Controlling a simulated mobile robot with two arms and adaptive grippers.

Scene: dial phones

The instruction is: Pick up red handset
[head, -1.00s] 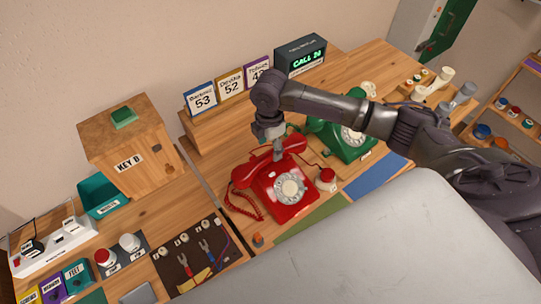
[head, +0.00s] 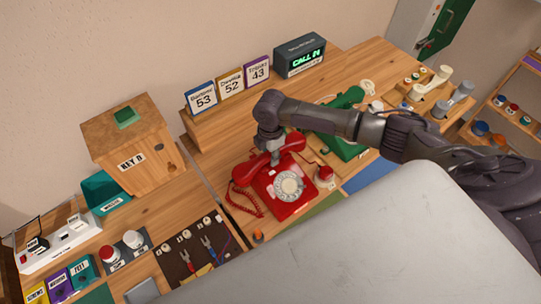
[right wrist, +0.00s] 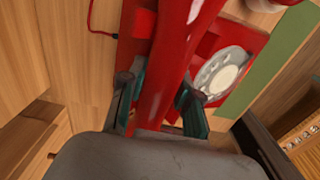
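The red handset (head: 268,157) lies across the top of the red dial phone (head: 287,189), its curly red cord hanging at the left. My right gripper (head: 275,156) reaches down from above onto the middle of the handset. In the right wrist view the handset (right wrist: 171,70) runs between the two fingers of my right gripper (right wrist: 160,92), one on each side. The fingers are close to its grip; I cannot tell whether both pads touch it. The handset still appears seated on the phone. My left gripper is not in view.
A green dial phone (head: 341,125) stands just right, under my right forearm. A small red-topped item (head: 324,175) stands beside the red phone. Number cards (head: 230,84) and the CALL IN box (head: 300,57) stand behind. A wooden key box (head: 133,150) is at left.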

